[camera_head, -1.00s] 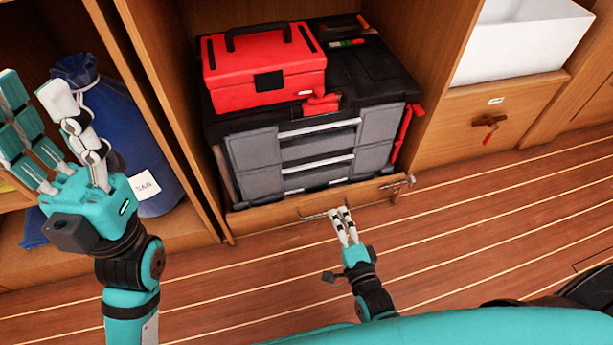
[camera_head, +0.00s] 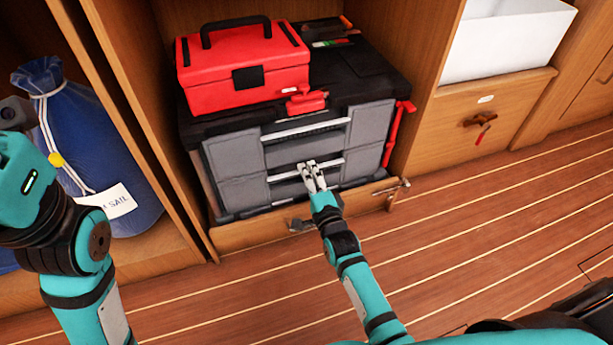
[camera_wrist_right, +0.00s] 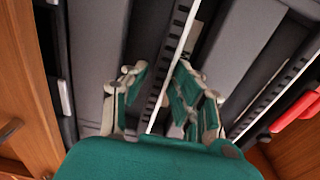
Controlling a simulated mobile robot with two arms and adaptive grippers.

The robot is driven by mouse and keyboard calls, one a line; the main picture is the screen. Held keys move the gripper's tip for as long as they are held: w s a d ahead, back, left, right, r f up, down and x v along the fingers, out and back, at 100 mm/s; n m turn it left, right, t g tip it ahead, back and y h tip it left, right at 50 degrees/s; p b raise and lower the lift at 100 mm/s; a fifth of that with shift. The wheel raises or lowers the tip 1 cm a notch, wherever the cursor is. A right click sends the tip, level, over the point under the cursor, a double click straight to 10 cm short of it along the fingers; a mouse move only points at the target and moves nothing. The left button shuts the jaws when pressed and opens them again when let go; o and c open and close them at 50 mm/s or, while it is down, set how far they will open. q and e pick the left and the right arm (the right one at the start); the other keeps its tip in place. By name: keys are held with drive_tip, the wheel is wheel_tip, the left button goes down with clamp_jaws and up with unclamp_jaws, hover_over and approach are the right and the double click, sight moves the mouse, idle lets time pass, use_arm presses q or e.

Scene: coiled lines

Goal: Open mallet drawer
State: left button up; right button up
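A black tool chest with grey drawer fronts (camera_head: 235,160) stands in the wooden cabinet. It has an upper white handle bar (camera_head: 306,128) and a lower white handle bar (camera_head: 335,163). The drawers look shut, and no label shows which holds the mallet. My right gripper (camera_head: 311,168) is in front of the lower bar. In the right wrist view, its fingers (camera_wrist_right: 152,80) are apart, with a white bar (camera_wrist_right: 181,43) passing between them; contact is unclear. My left gripper's teal body (camera_head: 22,178) is at the left edge, its fingers out of frame.
A red toolbox (camera_head: 243,70) sits on the chest. A wooden front board (camera_head: 245,234) with metal latches runs below the drawers. A blue sail bag (camera_head: 90,135) stands left, a white bin (camera_head: 508,38) right. The plank floor (camera_head: 480,220) is clear.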

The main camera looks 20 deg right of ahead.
drive_tip(key=shift+w, duration=0.75)
clamp_jaws()
